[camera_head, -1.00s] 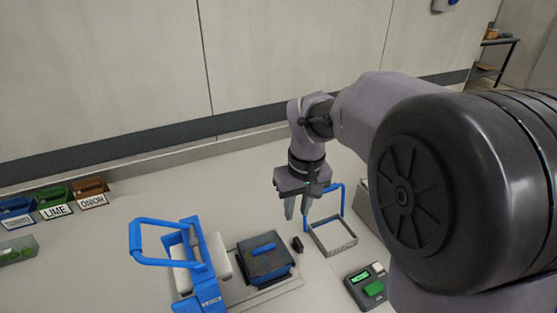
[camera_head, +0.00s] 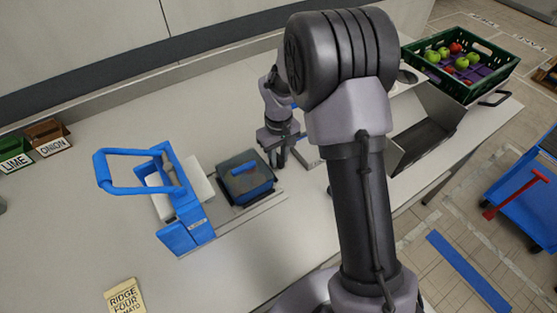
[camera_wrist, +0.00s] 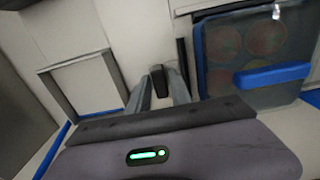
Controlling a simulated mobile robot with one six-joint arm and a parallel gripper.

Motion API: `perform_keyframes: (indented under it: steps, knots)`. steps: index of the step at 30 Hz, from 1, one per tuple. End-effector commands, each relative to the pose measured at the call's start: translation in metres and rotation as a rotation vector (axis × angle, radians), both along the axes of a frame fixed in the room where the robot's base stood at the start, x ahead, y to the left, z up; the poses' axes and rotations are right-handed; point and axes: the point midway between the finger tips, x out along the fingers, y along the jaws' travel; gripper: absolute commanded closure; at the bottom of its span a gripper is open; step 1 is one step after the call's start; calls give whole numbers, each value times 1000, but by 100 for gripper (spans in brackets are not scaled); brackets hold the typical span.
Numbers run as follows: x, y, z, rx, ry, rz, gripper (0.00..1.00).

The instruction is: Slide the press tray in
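The press tray (camera_head: 252,193) is dark with blue edges and a blue bar on its top. It sits right of the blue press (camera_head: 186,215), whose lever (camera_head: 140,188) is raised. The tray shows in the wrist view (camera_wrist: 203,60) with reddish round shapes under its clear top. A small black knob (camera_wrist: 158,78) stands beside it. My gripper (camera_head: 281,163) is low at the tray's right side. Its fingers (camera_wrist: 159,90) are apart, with the knob in line between the tips; contact cannot be told. My arm hides part of the area in the head view.
A square metal frame (camera_wrist: 83,82) lies beside the fingers. A grey bin (camera_head: 425,145) and a green crate of apples and tomatoes (camera_head: 482,92) stand at the right. LIME (camera_head: 14,162) and ONION (camera_head: 52,147) boxes stand at the left.

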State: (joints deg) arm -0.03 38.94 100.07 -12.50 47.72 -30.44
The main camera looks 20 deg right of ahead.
Motion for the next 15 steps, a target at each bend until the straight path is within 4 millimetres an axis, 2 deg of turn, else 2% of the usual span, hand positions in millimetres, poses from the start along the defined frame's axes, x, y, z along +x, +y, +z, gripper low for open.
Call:
perform_keyframes:
  steps: [8, 12, 15]
  knots:
    - [0, 0, -2, 0, 0, 0, 75]
    - [0, 0, -2, 0, 0, 0, 100]
    - [0, 0, -2, 0, 0, 0, 100]
